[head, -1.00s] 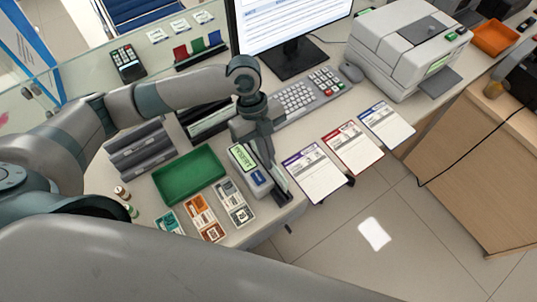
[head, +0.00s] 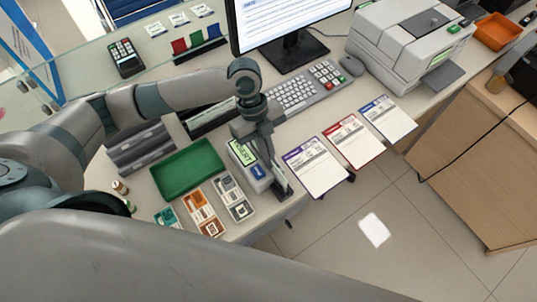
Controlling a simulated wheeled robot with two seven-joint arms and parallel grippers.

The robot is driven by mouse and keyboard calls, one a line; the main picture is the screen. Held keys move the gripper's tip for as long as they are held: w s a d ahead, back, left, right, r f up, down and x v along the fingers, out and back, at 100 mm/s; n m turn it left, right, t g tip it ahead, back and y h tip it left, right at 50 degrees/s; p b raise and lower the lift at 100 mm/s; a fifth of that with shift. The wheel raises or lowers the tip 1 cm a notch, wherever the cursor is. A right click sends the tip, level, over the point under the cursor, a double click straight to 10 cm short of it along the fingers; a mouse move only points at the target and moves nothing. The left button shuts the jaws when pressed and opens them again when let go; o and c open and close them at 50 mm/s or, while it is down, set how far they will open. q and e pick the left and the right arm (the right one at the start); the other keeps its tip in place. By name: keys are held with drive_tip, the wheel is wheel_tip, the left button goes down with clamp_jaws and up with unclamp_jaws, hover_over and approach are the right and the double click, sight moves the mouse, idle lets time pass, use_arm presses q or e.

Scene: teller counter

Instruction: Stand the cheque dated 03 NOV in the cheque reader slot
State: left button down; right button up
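The cheque reader (head: 242,152) is a small pale device with a lit green display and a blue patch, near the counter's front edge. My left gripper (head: 276,180) points down at its right side, over a dark slot-like part. Its fingers are small and partly hidden, so I cannot tell whether they are open or shut, or whether a cheque is between them. I cannot make out any cheque dated 03 NOV; no date is readable. My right gripper is not in view.
A green tray (head: 157,181) and several printed cards (head: 203,211) lie left of the reader. Three clipboards (head: 317,168) stick out at the front edge. A keyboard (head: 294,91), monitor (head: 285,22) and printer (head: 405,45) stand behind. My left arm crosses the counter's left part.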

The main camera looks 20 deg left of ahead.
use_arm(q)
drive_tip(key=c, duration=2)
unclamp_jaws()
drive_tip(key=shift+r+p, duration=3.35)
drive_tip(key=shift+r, duration=0.15)
drive_tip(key=shift+s+f, duration=0.1)
